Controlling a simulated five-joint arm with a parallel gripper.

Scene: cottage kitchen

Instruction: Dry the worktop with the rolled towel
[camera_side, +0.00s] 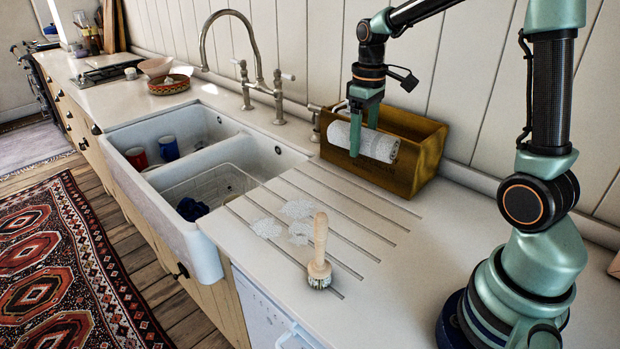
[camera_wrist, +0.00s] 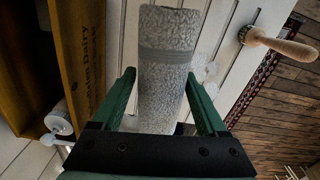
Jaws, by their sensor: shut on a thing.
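The rolled towel (camera_side: 376,143) is a pale grey speckled roll with a darker band. My gripper (camera_side: 364,126) is shut on it and holds it above the worktop, in front of the wooden box. The wrist view shows the towel (camera_wrist: 166,65) between the two green fingers (camera_wrist: 165,98). The worktop (camera_side: 390,275) is pale with several drainage grooves. Whitish wet-looking patches (camera_side: 297,209) lie on the grooved part, left of the brush. I cannot tell in the side view how high the towel is above the worktop.
A wooden brush (camera_side: 319,255) stands upright near the worktop's front edge. A wooden box (camera_side: 428,150) stands against the wall behind the towel. A double white sink (camera_side: 205,250) lies to the left, holding a red mug (camera_side: 136,157) and a blue mug (camera_side: 168,147). A tall tap (camera_side: 258,65) rises behind it.

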